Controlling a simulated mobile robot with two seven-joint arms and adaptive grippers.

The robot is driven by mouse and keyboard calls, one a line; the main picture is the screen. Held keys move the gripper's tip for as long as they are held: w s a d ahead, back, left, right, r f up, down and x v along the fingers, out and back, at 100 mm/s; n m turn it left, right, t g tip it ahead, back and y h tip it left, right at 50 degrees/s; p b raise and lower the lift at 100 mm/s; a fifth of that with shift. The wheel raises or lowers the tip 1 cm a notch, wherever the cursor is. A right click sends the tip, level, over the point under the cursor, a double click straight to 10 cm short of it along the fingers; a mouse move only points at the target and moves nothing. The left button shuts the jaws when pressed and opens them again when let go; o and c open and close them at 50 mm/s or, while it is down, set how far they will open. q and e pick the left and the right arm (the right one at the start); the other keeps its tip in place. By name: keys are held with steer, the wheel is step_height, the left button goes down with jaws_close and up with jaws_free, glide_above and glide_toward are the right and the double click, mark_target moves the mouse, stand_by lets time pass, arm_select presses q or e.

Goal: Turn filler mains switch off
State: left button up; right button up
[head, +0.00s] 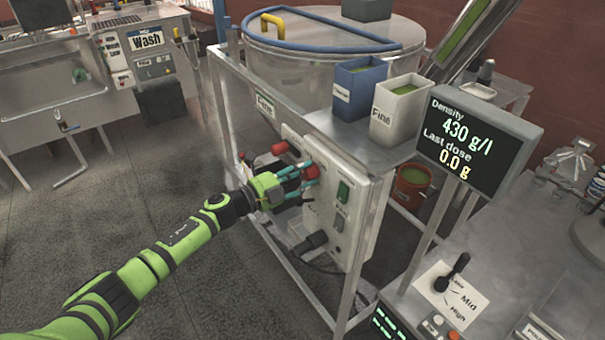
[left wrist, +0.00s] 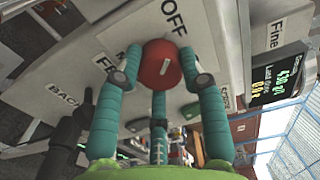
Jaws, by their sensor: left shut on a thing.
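The filler's control panel (head: 357,215) is a pale box on the metal frame. My left gripper (head: 306,178) comes at it from the left and is shut on a round red knob (head: 313,172), the mains switch. In the left wrist view the red knob (left wrist: 162,66) sits between the teal fingers of my left gripper (left wrist: 163,82) and bears a short white mark. An "OFF" label (left wrist: 174,14) is printed on the panel beside the knob; other lettering is partly hidden by the fingers. My right gripper is not in view.
A green rocker switch (head: 343,192) and a grey one (head: 340,222) are right of the knob. Another red knob (head: 279,148) is to its left. A black plug (head: 311,242) sticks out below. The display (head: 478,140) stands right; open floor lies left.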

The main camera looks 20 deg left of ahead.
arm_select(q)
steer(key=shift+w+a+r, duration=0.2)
steer(key=shift+a+r, duration=0.1)
steer(key=shift+r, duration=0.05)
steer(key=o, duration=1.1)
steer(key=shift+o, duration=0.2)
steer(key=shift+w+f, duration=0.1)
steer(key=shift+f, duration=0.15)
steer(key=shift+s+a, duration=0.15)
steer(key=shift+s, duration=0.3)
steer(key=v, duration=1.1)
steer(key=shift+a, duration=0.2)
